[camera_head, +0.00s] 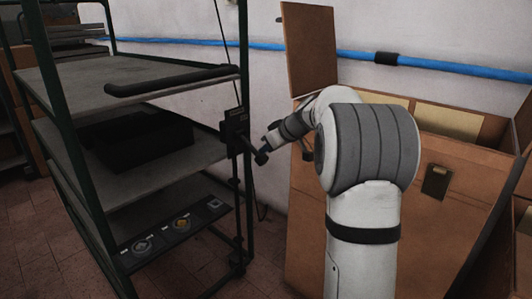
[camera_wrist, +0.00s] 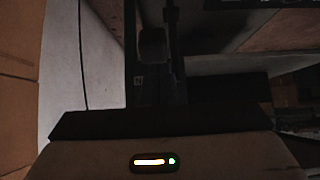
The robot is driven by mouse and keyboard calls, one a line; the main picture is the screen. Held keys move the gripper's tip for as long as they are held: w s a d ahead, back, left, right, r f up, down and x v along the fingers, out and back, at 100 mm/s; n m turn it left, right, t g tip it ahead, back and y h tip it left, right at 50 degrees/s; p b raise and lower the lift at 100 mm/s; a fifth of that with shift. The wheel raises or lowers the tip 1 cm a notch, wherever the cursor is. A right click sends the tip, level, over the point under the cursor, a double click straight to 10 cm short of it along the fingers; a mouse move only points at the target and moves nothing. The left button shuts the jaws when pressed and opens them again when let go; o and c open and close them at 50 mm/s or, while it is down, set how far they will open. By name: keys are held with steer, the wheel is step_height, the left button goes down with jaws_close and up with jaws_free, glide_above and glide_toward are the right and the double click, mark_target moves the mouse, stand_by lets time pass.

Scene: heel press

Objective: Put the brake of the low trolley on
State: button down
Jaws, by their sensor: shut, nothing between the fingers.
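A dark green-framed trolley rack (camera_head: 66,150) with several grey shelves stands at the left in the head view. A dark box-like fitting (camera_head: 235,130) sits on its right-hand post, with a thin rod (camera_head: 238,215) running down from it to a dark part near the floor (camera_head: 238,262). I cannot tell which part is the brake. My gripper (camera_head: 262,156) is shut and empty, right beside the fitting; I cannot tell whether they touch. In the wrist view, a dark post and rounded part (camera_wrist: 152,45) show beyond my gripper's dark body.
A black handle bar (camera_head: 172,80) sticks out at the rack's upper shelf. A black tray (camera_head: 135,138) lies on the middle shelf. A low panel carries labels and round marks (camera_head: 181,223). Open cardboard boxes (camera_head: 440,210) stand at the right. A blue pipe (camera_head: 445,67) crosses the wall.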

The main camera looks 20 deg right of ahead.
steer(key=shift+f+b, duration=0.75)
steer(key=shift+f, duration=0.05)
steer(key=shift+f, duration=0.2)
